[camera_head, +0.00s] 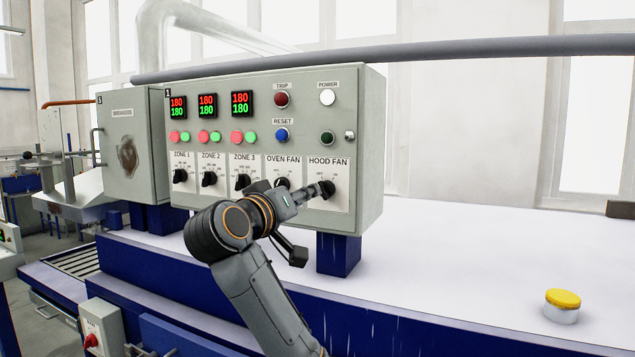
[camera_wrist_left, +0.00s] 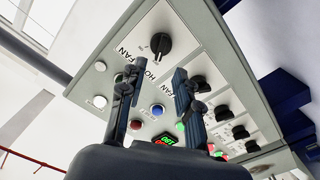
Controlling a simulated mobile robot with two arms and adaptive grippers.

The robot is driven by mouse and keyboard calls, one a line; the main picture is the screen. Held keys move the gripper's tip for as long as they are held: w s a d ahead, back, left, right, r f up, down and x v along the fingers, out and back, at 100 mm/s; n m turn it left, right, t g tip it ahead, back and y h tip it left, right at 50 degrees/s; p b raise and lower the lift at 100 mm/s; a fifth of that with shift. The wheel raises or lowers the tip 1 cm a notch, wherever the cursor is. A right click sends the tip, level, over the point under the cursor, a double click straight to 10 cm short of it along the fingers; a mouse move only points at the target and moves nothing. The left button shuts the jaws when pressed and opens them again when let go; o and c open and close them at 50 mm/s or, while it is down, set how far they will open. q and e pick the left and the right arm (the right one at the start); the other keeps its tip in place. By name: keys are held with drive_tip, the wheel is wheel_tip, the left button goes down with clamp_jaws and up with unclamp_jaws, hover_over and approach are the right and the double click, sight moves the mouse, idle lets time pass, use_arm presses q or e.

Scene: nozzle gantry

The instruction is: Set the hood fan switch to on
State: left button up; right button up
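The hood fan switch is a black rotary knob (camera_head: 327,188) on a white plate labelled HOOD FAN, at the right end of the grey control panel's (camera_head: 362,140) lower row. It also shows in the left wrist view (camera_wrist_left: 160,44), just beyond the fingertips; I cannot read its setting there. My left gripper (camera_head: 314,191) is close in front of the knob. Its two fingers (camera_wrist_left: 154,76) are apart with nothing held between them in the left wrist view. Contact with the knob cannot be told. My right gripper is not in view.
The oven fan knob (camera_wrist_left: 201,84) is right beside, with zone knobs (camera_head: 209,179) further left. Lamps and buttons, such as the blue reset button (camera_head: 281,135), sit above. A yellow-topped button (camera_head: 562,305) stands on the white surface (camera_head: 470,260), which is otherwise clear.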

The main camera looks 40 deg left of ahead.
sight(324, 190)
use_arm(q)
drive_tip(key=p+x, duration=0.2)
drive_tip(key=x, duration=0.5)
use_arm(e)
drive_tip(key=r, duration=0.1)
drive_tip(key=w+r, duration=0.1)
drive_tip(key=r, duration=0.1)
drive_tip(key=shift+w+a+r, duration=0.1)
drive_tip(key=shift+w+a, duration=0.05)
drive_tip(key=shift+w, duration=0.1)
use_arm(q)
drive_tip(key=shift+f, duration=0.1)
clamp_jaws()
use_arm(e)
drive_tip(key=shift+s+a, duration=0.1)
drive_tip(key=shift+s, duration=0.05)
